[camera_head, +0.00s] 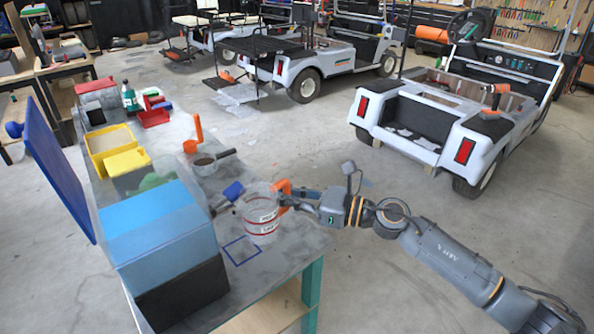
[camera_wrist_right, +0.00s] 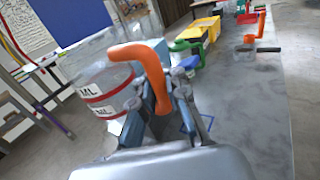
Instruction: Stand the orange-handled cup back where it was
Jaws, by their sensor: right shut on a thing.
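The orange-handled cup (camera_head: 262,215) is clear with red bands and white labels. My right gripper (camera_head: 286,200) is shut on its orange handle at the cup's right side. In the right wrist view the cup (camera_wrist_right: 104,90) shows at left and its orange handle (camera_wrist_right: 145,62) stands between the fingers of my right gripper (camera_wrist_right: 165,105). The cup looks upright, at or just above the table; I cannot tell if it touches. A blue square outline (camera_head: 242,251) lies on the table in front of the cup, partly uncovered. My left gripper is not in view.
A blue-topped box (camera_head: 160,240) stands left of the cup. A blue-handled tool (camera_head: 232,192) and a dark-filled pot (camera_head: 204,164) lie behind it. An orange-handled scoop (camera_head: 193,142), yellow bins (camera_head: 112,140) and a red bin (camera_head: 154,117) are farther back. The table's front right is bare.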

